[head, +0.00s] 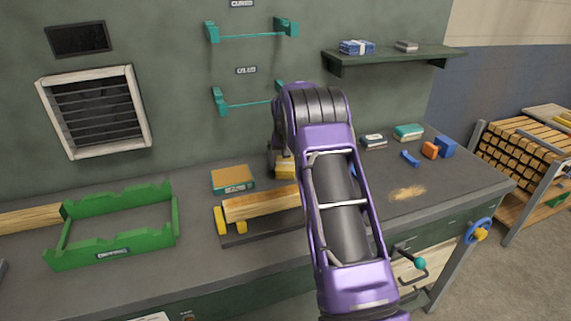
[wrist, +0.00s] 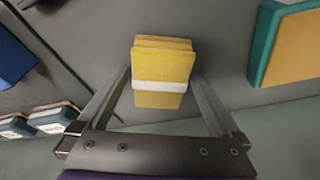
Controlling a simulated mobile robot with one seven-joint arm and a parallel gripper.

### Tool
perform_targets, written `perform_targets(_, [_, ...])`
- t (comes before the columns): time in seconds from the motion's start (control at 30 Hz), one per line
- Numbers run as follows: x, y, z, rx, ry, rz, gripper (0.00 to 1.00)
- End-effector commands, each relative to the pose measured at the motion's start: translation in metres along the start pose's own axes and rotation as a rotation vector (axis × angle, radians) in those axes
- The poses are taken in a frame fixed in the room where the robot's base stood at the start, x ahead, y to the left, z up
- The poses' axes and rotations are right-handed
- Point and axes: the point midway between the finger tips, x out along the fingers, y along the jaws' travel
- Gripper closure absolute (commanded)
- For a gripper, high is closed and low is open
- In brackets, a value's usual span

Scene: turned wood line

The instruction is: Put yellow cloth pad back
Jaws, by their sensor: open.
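The yellow cloth pad (wrist: 163,62), a small folded stack with a white band, stands on the grey bench top in the wrist view. In the head view the pad (head: 286,169) shows at the back of the bench, partly hidden by my arm. My gripper (wrist: 160,76) is open, with one finger at each side of the pad and little gap. I cannot tell whether the fingers touch it. In the head view my gripper is mostly hidden behind my arm.
A teal-edged block with a tan top (head: 232,179) lies left of the pad. A wooden piece (head: 262,205) rests on a dark stand in front. A green cradle (head: 112,232) is at left. Small boxes (head: 373,141) and blue and orange blocks (head: 430,150) lie right. A shelf (head: 395,58) hangs above.

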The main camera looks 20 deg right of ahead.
Motion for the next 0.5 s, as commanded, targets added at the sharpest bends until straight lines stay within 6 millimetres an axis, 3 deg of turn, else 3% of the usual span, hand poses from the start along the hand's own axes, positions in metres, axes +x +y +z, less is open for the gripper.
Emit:
perform_targets(0.17, [-0.018, 0.0, -0.002, 0.0, 0.003, -0.001, 0.0])
perform_targets(0.5, [-0.09, 0.0, -0.002, 0.0, 0.003, 0.0, 0.0])
